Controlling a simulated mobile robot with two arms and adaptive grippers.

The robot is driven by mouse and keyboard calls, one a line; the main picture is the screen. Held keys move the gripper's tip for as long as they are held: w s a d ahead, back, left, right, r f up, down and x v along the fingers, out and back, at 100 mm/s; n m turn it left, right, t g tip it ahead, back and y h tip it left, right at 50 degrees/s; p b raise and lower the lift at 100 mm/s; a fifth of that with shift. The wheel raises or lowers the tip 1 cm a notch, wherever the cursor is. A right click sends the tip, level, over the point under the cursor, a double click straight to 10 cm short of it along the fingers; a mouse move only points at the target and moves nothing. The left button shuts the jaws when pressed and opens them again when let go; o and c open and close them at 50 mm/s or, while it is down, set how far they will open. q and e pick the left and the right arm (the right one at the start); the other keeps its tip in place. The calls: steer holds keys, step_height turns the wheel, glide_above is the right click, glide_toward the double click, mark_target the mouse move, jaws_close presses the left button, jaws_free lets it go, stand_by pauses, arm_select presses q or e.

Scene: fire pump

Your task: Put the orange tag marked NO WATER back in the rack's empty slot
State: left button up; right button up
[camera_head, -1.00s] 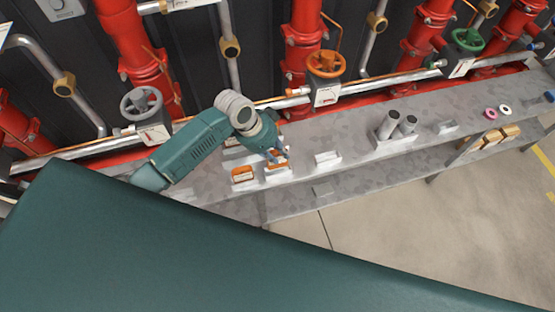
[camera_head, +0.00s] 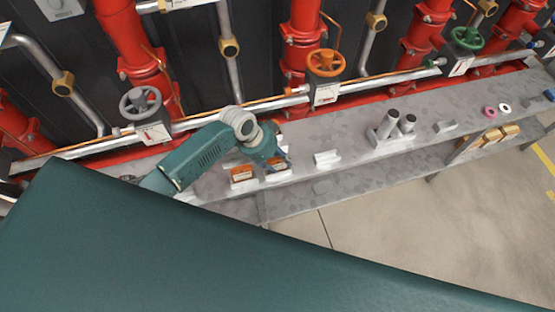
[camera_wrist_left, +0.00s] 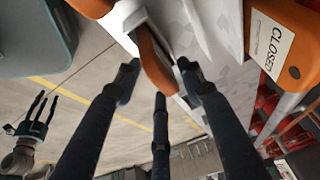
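An orange tag (camera_head: 277,165) stands at a white holder on the grey shelf, partly hidden by my left gripper (camera_head: 279,157). In the left wrist view this orange tag (camera_wrist_left: 154,62) shows nearly edge-on, at the white holder (camera_wrist_left: 130,17). My left gripper (camera_wrist_left: 159,82) has its dark fingers spread around the tag, with gaps beside it. Its lettering cannot be read, and how it sits in its slot is unclear. A second orange tag (camera_head: 242,174) stands just left; in the left wrist view a tag marked CLOSED (camera_wrist_left: 278,45) shows upper right. My right gripper (camera_wrist_left: 38,113) has its fingers apart, low and empty.
A white holder without a tag (camera_head: 327,158) stands to the right. Beyond it are two grey cylinders (camera_head: 397,124) and pink and white rings (camera_head: 489,112). Red pipes with an orange valve wheel (camera_head: 325,63) and a grey one (camera_head: 141,103) run behind the shelf.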

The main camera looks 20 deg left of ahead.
arm_select(q)
steer(key=shift+r, duration=0.1)
steer(key=v, duration=1.2)
